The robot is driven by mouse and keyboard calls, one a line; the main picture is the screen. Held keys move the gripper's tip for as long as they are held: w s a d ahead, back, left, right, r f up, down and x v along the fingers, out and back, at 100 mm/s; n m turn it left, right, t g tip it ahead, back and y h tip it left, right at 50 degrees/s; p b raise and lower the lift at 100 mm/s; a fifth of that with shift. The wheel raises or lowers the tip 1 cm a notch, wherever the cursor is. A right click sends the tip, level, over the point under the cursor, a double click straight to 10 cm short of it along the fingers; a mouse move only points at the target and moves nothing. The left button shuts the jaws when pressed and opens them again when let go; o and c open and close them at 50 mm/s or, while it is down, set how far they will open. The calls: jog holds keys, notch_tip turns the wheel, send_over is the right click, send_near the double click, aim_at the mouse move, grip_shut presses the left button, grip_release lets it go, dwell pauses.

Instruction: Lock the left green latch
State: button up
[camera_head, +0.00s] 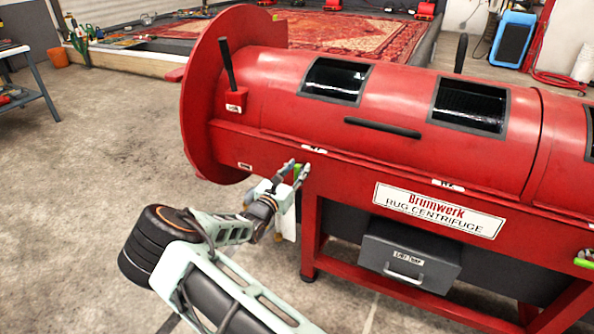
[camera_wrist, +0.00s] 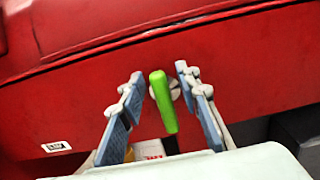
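The left green latch (camera_wrist: 163,101) is on the front of the red rug centrifuge (camera_head: 300,124). In the wrist view its green handle hangs nearly upright, tilted slightly, from a round pale pivot. It shows partly in the head view (camera_head: 302,173), half hidden by my gripper. My gripper (camera_wrist: 158,92) is open, with one finger on each side of the latch handle and visible gaps between. I cannot tell how far in depth the fingertips are from the red panel. Another green latch (camera_head: 584,259) shows at the right edge of the head view.
A grey drawer box (camera_head: 408,258) with a handle sits below the drum. A black bar handle (camera_head: 382,128) and a lever (camera_head: 227,64) are on the centrifuge. Red legs (camera_head: 309,235) stand near my arm. The concrete floor at left is clear.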

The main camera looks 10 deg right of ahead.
jog(key=shift+c, duration=0.4)
grip_shut()
jog(key=m, duration=0.1)
jog(key=m+p, duration=0.1)
jog(key=m, duration=0.1)
jog(key=shift+s+d+m+p, duration=0.3)
jog(key=shift+d+m+p, duration=0.05)
jog(key=shift+m, duration=0.05)
jog(key=f+m, duration=0.1)
jog(key=m, duration=0.8)
jog(key=s+d+f+m, duration=0.1)
jog(key=m, duration=0.4)
jog(key=shift+d+f+b, duration=0.1)
jog(key=shift+f+b, duration=0.25)
